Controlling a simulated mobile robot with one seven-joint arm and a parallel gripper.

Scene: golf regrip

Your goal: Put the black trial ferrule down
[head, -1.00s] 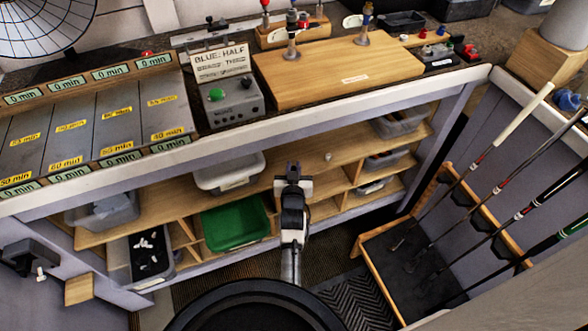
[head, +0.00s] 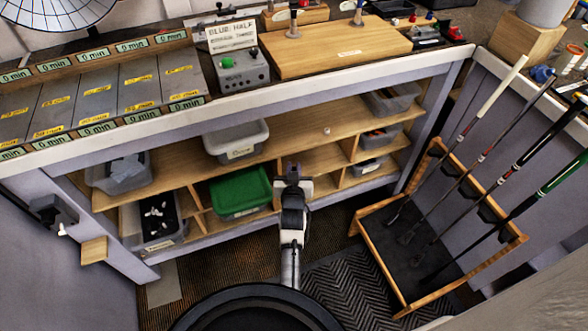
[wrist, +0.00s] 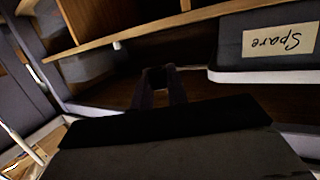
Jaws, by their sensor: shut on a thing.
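My gripper (head: 293,172) is in front of the shelves under the workbench, raised above the floor. In the wrist view my gripper (wrist: 160,88) has its two dark fingers close together, shut on a small dark piece that looks like the black trial ferrule (wrist: 158,74). That view is dim and the fingers hide part of the ferrule. In the head view I cannot make the ferrule out.
A grey bin (head: 236,142) and a green bin (head: 240,193) stand on the shelves, with a small white piece (head: 327,130) on the upper board. A "Spare" bin (wrist: 232,75) shows upside down in the wrist view. A club rack (head: 480,262) stands at right.

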